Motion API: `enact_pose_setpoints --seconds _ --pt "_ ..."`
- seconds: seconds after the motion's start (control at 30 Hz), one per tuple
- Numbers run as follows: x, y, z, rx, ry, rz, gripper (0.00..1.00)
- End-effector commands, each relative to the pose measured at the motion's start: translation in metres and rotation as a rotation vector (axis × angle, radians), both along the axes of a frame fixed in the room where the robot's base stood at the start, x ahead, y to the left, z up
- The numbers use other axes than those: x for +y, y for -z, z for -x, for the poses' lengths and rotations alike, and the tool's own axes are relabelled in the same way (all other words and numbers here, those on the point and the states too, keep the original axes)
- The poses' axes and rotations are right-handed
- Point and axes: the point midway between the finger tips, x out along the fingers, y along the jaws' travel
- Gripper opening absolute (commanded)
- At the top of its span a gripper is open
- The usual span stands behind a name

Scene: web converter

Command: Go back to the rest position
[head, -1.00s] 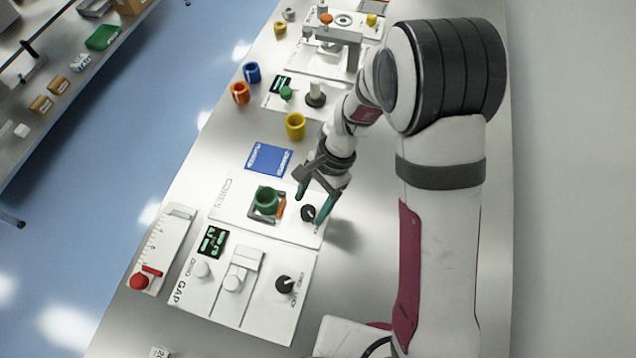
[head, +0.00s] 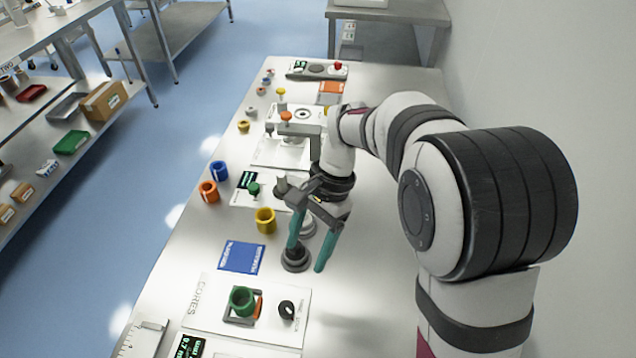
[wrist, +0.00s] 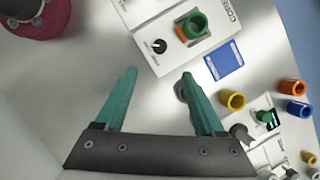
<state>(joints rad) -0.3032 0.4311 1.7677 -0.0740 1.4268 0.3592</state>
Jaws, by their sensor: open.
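My gripper (head: 309,256) is open with its two teal fingers apart and nothing between them. In the head view its fingers point down above the bench, right of the blue card (head: 242,257) and the yellow ring (head: 265,221). A dark round base (head: 295,258) shows behind the left finger; I cannot tell whether they touch. In the wrist view the gripper (wrist: 157,72) spans bare bench, with the white CORES panel (wrist: 165,63) beyond its tips.
The CORES panel carries a green ring (head: 242,301) and a black knob (head: 286,309). Orange (head: 208,191) and blue (head: 218,171) rings stand at the bench's left side. A white device (head: 300,120) stands farther back. Bare bench (head: 365,290) lies right of the gripper.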

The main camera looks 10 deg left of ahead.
Motion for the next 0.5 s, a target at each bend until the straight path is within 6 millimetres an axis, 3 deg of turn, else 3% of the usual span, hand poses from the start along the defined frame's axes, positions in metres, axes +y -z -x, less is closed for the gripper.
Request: enact_pose_setpoints --seconds 0.07,0.17,0.3,0.4,0.5 --pt "-0.003 -0.003 0.002 -0.005 -0.001 -0.001 0.71" --pt "-0.028 -0.026 0.02 -0.057 -0.011 -0.006 0.71" --pt "-0.087 -0.06 0.086 -0.184 -0.05 0.001 0.71" --pt "-0.114 -0.061 0.134 -0.256 -0.081 0.02 0.71" --pt "-0.129 -0.053 0.165 -0.304 -0.102 0.038 0.71"
